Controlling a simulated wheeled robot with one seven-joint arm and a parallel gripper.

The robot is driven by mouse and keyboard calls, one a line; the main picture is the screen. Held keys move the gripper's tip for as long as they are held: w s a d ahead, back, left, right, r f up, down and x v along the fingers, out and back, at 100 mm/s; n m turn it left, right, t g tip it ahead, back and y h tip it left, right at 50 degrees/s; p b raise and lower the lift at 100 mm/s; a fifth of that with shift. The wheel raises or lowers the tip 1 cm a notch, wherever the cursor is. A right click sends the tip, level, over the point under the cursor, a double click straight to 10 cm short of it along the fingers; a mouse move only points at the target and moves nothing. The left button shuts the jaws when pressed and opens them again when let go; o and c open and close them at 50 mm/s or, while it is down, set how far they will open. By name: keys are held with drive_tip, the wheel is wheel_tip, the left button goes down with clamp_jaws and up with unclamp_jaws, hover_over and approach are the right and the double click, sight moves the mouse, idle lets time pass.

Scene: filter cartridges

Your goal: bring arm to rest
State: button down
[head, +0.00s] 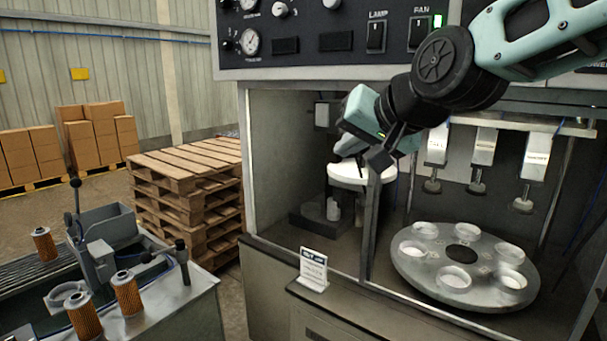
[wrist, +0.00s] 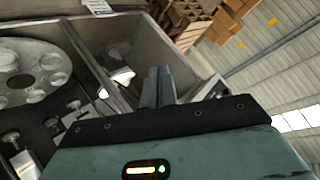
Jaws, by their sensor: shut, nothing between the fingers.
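My gripper (wrist: 158,85) shows in the wrist view with its two fingers together and nothing between them. In the head view my arm reaches in from the upper right, and the gripper hangs in front of the open cabinet (head: 300,120), beside its middle post. It holds no cartridge. Three orange filter cartridges stand at the lower left of the head view: one at the back (head: 43,243), one at the right (head: 127,293) and one at the front (head: 83,317), partly cut off by the frame.
A round metal carousel (head: 415,265) with several white ringed seats lies in the right bay, under several hanging press heads (head: 482,150). A white sign (head: 313,270) stands on the cabinet ledge. Wooden pallets (head: 190,185) and cardboard boxes (head: 95,140) are behind at left.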

drive_tip(key=s+f+n+g+h+b, duration=0.15)
drive_tip(key=s+f+n+g, duration=0.3)
drive_tip(key=s+f, duration=0.95)
drive_tip(key=s+d+f+n+g+h, duration=0.1)
drive_tip(key=s+d+f+n+g, duration=0.1)
drive_tip(key=s+f, duration=0.4)
drive_tip(key=s+d+f+n+g+h+b, duration=0.1)
drive_tip(key=s+d+f+n+g+h, duration=0.1)
drive_tip(key=s+d+f, duration=0.3)
drive_tip(key=s+f+g, duration=0.1)
drive_tip(key=s, duration=0.2)
drive_tip(key=shift+s+b, duration=0.2)
drive_tip(key=shift+b, duration=0.1)
drive_tip(key=shift+a+h, duration=0.1)
drive_tip(key=shift+h, duration=0.15)
